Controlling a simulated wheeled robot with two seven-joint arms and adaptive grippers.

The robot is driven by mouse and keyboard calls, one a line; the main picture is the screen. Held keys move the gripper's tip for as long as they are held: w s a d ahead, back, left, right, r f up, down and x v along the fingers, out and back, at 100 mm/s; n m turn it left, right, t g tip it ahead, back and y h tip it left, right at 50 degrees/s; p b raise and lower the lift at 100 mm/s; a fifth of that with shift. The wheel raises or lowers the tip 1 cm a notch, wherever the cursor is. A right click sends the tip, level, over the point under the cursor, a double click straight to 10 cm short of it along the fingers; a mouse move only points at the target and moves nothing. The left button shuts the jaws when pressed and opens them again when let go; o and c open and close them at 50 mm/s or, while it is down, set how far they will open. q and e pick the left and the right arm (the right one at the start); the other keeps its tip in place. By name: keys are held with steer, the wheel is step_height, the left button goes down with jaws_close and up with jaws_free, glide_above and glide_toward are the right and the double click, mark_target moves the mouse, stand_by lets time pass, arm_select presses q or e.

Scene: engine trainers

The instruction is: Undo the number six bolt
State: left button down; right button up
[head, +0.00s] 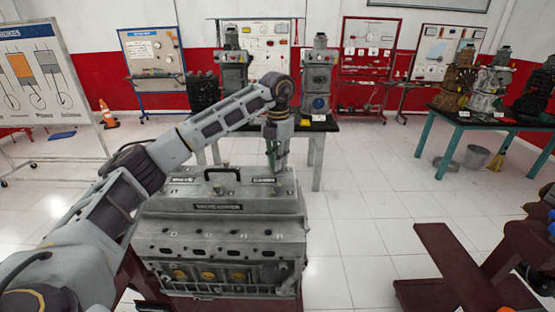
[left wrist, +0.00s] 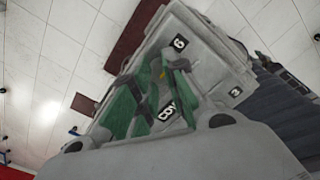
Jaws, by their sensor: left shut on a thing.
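The grey engine (head: 222,228) stands in front of me, with a valve cover (head: 215,209) and a black handle on top. My left gripper (head: 275,166) points down at the far right part of the engine's top. In the left wrist view its green fingers (left wrist: 162,72) are close together beside a black label with a white 6 (left wrist: 179,43). They are shut on the number six bolt, which is mostly hidden between them. A label with a 3 (left wrist: 235,92) shows on the cover too. My right gripper is in neither view.
A dark table (head: 322,125) with engine parts stands behind the engine. Another table (head: 470,121) with several parts is at the back right. A maroon stand (head: 458,262) is at the front right. White floor between them is clear.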

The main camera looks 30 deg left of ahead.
arm_select(q)
steer(key=shift+r, duration=0.1)
steer(key=c, duration=1.4)
jaws_free()
steer(key=shift+r, duration=5.9)
